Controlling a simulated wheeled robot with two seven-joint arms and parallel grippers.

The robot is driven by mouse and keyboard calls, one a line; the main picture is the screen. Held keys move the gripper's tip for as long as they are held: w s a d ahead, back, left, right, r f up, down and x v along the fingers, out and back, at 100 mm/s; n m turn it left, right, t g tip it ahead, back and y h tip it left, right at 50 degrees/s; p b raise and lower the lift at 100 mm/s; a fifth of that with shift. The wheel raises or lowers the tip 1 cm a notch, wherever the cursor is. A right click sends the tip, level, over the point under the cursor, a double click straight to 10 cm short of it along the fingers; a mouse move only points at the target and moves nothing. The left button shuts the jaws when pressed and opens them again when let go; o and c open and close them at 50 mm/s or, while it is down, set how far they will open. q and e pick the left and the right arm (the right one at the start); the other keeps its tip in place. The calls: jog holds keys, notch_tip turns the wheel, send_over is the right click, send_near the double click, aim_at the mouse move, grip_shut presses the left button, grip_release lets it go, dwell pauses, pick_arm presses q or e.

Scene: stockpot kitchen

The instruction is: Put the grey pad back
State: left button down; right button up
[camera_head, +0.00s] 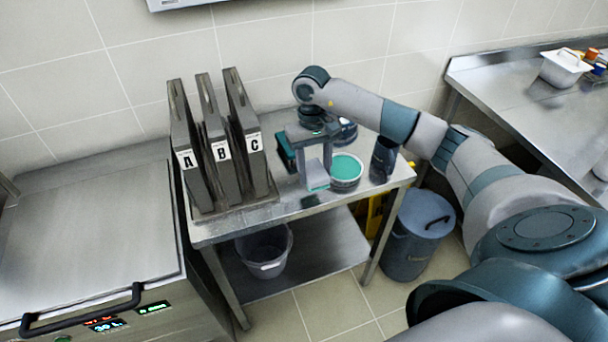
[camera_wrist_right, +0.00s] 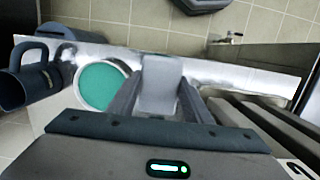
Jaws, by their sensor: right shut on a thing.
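The grey pad (camera_head: 315,176) is a light grey block with a thin teal lower edge in the head view. My right gripper (camera_head: 314,158) is shut on it, pointing down over the small steel table. In the right wrist view the pad (camera_wrist_right: 160,84) sits between the two fingers of the right gripper (camera_wrist_right: 162,95). Beside it stands a round tub (camera_head: 346,183) with a light rim and a teal top, also in the wrist view (camera_wrist_right: 101,86). I cannot tell whether the pad touches the tabletop. My left gripper is not in view.
Three dark upright files, A (camera_head: 187,160), B (camera_head: 221,152) and C (camera_head: 254,143), stand left of the gripper. A dark mug (camera_head: 384,160) stands right of the tub. A teal-dark object (camera_head: 286,152) is just behind the gripper. The front table edge is close.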

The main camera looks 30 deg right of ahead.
aim_at(304, 189)
jog(key=shift+w+a+f+p, duration=0.2)
jog(key=shift+w+a+f, duration=0.15)
jog(key=shift+w, duration=0.2)
jog(key=shift+w+a+f+p, duration=0.2)
jog(key=shift+w+a+f, duration=0.1)
jog(key=shift+w, duration=0.25)
jog(key=shift+w+a+f, duration=0.1)
jog(key=shift+w+f, duration=0.25)
jog(key=shift+f+p, duration=0.25)
jog(key=shift+p, duration=0.15)
notch_tip(304, 189, down, 3)
jog(key=shift+r+p, duration=0.1)
jog(key=shift+p, duration=0.8)
jog(key=shift+f, duration=0.35)
